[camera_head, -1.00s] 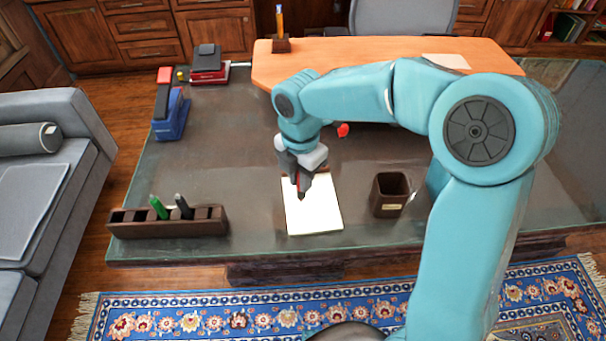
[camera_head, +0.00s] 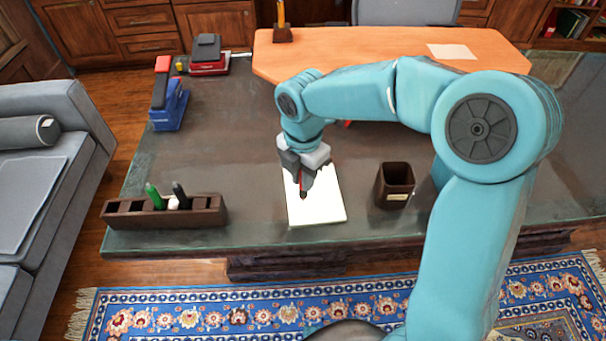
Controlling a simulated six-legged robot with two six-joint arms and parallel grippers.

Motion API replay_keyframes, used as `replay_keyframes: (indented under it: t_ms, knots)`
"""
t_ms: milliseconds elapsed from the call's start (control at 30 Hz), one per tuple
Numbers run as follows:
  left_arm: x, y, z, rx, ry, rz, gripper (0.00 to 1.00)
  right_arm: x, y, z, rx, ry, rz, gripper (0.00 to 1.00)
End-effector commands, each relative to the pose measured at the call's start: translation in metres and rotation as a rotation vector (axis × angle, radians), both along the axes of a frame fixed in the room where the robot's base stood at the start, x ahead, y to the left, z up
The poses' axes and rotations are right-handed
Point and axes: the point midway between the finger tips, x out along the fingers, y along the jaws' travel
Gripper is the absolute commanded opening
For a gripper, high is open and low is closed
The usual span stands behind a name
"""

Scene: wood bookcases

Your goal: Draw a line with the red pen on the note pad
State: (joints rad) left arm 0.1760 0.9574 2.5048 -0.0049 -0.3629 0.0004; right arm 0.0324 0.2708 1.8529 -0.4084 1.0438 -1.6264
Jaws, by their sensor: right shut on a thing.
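The white note pad (camera_head: 322,208) lies on the dark desk top near its front edge. My right gripper (camera_head: 303,188) points down over the upper left part of the pad and is shut on the red pen (camera_head: 302,179). Only a small red piece of the pen shows between the dark fingers. I cannot tell whether its tip touches the paper, and I see no clear line on the pad. My left gripper is not in view.
A brown pen cup (camera_head: 394,186) stands right of the pad. A wooden holder (camera_head: 210,211) with a green pen (camera_head: 154,197) and a black pen (camera_head: 180,195) is at the left. A blue and red stapler-like object (camera_head: 168,105) stands farther back. Desk space left of the pad is clear.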

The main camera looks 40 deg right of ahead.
Motion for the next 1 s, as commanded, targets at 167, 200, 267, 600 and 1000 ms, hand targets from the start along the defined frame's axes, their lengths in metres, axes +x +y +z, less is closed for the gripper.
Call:
replay_keyframes:
  t_ms: [167, 200, 267, 600, 1000]
  knots:
    - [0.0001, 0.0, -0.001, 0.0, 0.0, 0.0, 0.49, 0.0001, 0.0001, -0.0013, 0.0, 0.0, 0.0, 0.0]
    - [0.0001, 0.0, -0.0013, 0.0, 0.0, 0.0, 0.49, 0.0001, 0.0001, -0.0018, 0.0, 0.0, 0.0, 0.0]
    - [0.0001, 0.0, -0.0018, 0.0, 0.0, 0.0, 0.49, 0.0001, 0.0001, -0.0025, 0.0, 0.0, 0.0, 0.0]
    - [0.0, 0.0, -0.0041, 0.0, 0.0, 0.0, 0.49, 0.0001, 0.0, -0.0059, 0.0, 0.0, 0.0, 0.0]
    - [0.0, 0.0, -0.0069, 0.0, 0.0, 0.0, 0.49, 0.0001, 0.0001, -0.01, 0.0, 0.0, 0.0, 0.0]
